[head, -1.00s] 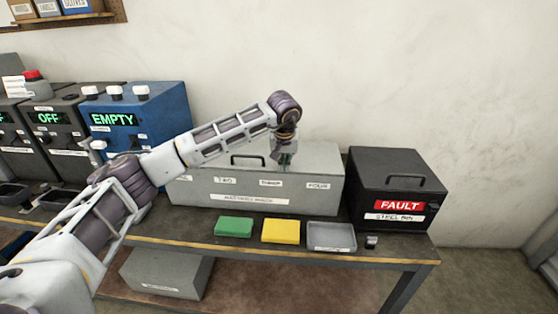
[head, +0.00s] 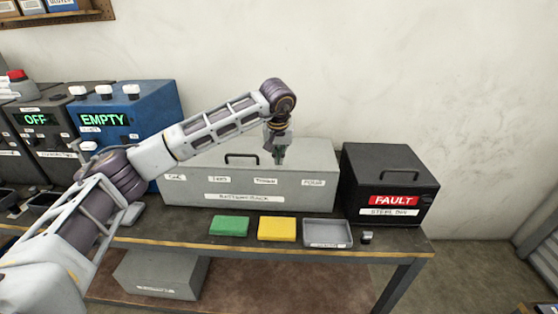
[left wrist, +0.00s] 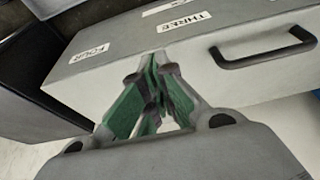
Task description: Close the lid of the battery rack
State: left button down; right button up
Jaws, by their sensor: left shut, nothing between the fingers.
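The battery rack (head: 250,188) is a long grey box on the bench, with labels along its front and a dark handle on its lid (head: 310,152). The lid lies flat over the box and looks closed. My left gripper (head: 280,158) points down at the lid, right of the handle; whether it touches cannot be told. In the left wrist view the green fingers of my left gripper (left wrist: 150,100) are together and empty, close to the lid surface, with the lid handle (left wrist: 265,52) at the right and the labels THREE and FOUR beyond. My right gripper is not in view.
A black box (head: 390,187) marked FAULT stands right of the rack. A green block (head: 229,226), a yellow block (head: 277,229) and a grey tray (head: 328,233) lie along the bench front. A blue machine (head: 140,115) reading EMPTY stands at the left.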

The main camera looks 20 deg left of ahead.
pick_arm(q)
jog(key=v, duration=0.8)
jog(key=shift+s+r, duration=0.25)
jog(key=shift+r, duration=0.15)
jog(key=shift+d, duration=0.1)
